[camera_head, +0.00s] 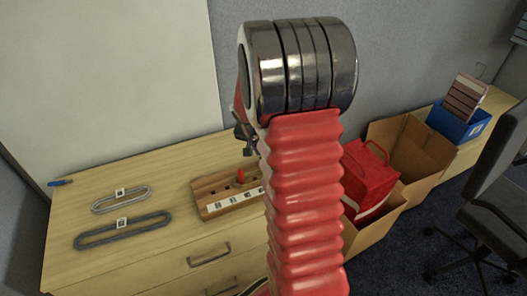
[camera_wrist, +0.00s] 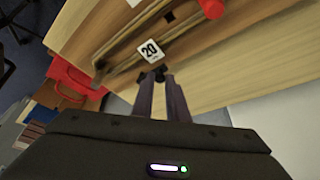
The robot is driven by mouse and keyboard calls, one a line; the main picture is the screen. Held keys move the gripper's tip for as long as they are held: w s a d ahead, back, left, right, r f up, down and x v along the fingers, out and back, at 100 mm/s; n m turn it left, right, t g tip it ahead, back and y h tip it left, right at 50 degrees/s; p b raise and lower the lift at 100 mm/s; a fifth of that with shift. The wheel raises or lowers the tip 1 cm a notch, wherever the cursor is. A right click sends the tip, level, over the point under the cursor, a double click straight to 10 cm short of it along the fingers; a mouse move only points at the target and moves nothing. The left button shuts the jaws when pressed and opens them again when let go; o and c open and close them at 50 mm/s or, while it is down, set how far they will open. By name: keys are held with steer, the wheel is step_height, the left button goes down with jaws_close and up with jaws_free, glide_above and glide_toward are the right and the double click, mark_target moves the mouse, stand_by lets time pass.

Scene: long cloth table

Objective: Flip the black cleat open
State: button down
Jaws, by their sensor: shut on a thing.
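The wooden board (camera_head: 214,188) lies on the table, with dark holes, a red peg (camera_head: 240,175) and a row of white labels along its front edge. In the wrist view the board (camera_wrist: 128,42) shows at the top, with a "20" label (camera_wrist: 150,50) near its edge. My gripper (camera_wrist: 159,82) is shut at that edge, just below the label. A small black piece, seemingly the black cleat (camera_wrist: 151,76), shows at its fingertips; the fingers hide most of it. In the head view my gripper (camera_head: 246,142) is a small dark shape, partly behind my red arm.
Two grey loops, one light (camera_head: 121,199) and one dark (camera_head: 122,230), lie left on the table, with a blue pen (camera_head: 60,183) beyond. A red bag (camera_head: 368,178), cardboard boxes (camera_head: 430,150) and a blue bin (camera_head: 458,124) stand right. An office chair (camera_head: 495,210) is at far right.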

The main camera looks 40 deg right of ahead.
steer(key=shift+w, duration=0.15)
stand_by(0.4)
steer(key=c, duration=1.7)
jaws_free()
steer(key=shift+c, duration=0.2)
steer(key=v, duration=1.3)
steer(key=shift+a+r, duration=0.25)
steer(key=shift+r, duration=0.05)
